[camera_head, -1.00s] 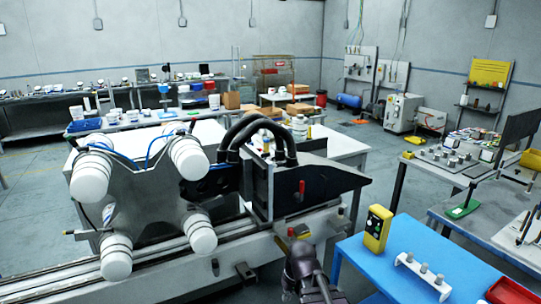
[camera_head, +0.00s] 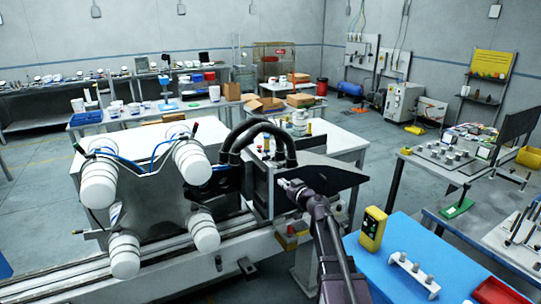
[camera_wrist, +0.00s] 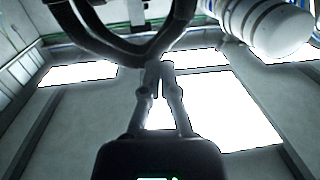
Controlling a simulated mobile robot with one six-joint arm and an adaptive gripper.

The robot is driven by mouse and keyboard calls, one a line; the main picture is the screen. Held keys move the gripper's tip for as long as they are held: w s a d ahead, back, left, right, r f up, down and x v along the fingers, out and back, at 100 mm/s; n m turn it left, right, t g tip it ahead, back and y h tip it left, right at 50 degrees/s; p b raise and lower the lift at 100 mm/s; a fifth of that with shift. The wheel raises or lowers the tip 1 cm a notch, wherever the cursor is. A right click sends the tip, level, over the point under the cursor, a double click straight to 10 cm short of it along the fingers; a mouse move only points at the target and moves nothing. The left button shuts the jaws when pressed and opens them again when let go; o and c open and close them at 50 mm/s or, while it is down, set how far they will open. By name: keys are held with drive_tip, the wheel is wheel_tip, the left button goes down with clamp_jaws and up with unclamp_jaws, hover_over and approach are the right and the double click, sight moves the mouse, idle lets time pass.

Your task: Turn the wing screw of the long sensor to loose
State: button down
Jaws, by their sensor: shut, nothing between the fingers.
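My gripper (camera_head: 284,184) is at the front of the machine's dark side plate (camera_head: 338,176), just right of the black hoses. In the wrist view its two slim fingers (camera_wrist: 160,66) point up with their tips together, and nothing shows between them. I cannot make out the long sensor or its wing screw for certain in either view. My gripper and wrist cover part of the plate's front. I cannot tell whether the fingers touch the machine.
Thick black hoses (camera_head: 262,135) arch close to my gripper and cross the top of the wrist view (camera_wrist: 120,45). A four-armed carrier with white rollers (camera_head: 192,162) stands left. A blue table (camera_head: 400,285) with a yellow device (camera_head: 373,228) stands right.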

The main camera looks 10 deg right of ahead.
sight(269, 157)
drive_tip(key=w+d+r, duration=0.1)
drive_tip(key=d+r+m+t+h, duration=0.1)
drive_tip(key=shift+w+d+r, duration=0.1)
drive_tip(key=shift+w+d, duration=0.3)
drive_tip(key=shift+w, duration=0.1)
drive_tip(key=x, duration=1.3)
drive_tip(key=shift+w+r, duration=0.1)
drive_tip(key=shift+w, duration=0.35)
